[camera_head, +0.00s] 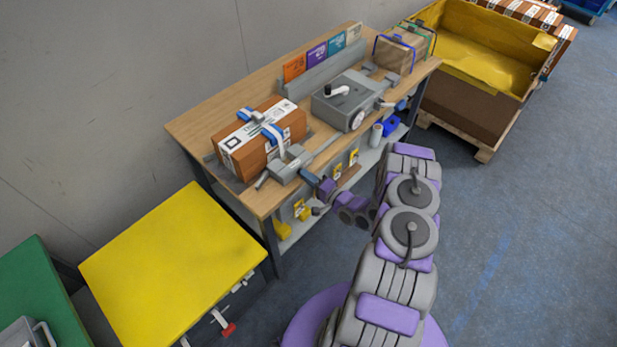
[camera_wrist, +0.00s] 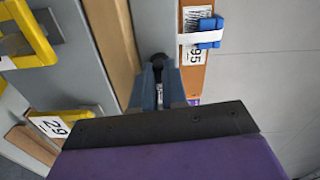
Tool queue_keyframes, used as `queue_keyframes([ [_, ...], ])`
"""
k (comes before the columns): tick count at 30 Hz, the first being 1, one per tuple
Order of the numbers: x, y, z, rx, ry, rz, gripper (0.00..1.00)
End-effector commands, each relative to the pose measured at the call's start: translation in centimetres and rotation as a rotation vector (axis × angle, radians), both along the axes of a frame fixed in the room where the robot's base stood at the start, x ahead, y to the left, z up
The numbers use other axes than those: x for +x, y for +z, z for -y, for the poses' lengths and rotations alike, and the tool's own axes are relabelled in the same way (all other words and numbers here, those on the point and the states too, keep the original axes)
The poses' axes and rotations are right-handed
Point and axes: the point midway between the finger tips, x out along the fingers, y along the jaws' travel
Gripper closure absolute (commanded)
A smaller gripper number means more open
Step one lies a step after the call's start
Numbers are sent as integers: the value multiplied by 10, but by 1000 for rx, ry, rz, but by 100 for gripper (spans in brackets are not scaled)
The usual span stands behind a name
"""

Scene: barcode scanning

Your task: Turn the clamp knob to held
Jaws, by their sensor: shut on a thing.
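The grey clamp (camera_head: 290,163) sits at the near left edge of the wooden workbench (camera_head: 205,117), against a brown parcel (camera_head: 290,122) with white labels and blue-and-white straps. My gripper (camera_head: 311,179) reaches the clamp's front side from the lower right. In the wrist view, my blue-grey fingers (camera_wrist: 158,84) are shut around the clamp knob (camera_wrist: 158,60), of which a dark round part shows between and beyond the fingertips. The clamp body is mostly hidden in the wrist view. The knob's turned position and any held marking cannot be read.
A grey device (camera_head: 345,101) with a round white dial stands mid-bench, with another strapped parcel (camera_head: 393,54) beyond it. A lower shelf (camera_head: 300,226) holds yellow items. A yellow table (camera_head: 170,265) stands at left and a yellow-lined crate (camera_head: 485,55) at far right.

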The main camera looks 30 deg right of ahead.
Motion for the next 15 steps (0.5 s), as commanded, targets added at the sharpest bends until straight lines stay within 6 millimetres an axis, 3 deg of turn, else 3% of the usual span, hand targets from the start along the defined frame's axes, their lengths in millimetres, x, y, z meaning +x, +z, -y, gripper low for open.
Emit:
queue_keyframes([
  [1,8,13,7,7,-9,28,100],
  [15,8,12,8,100,-9,-5,100],
])
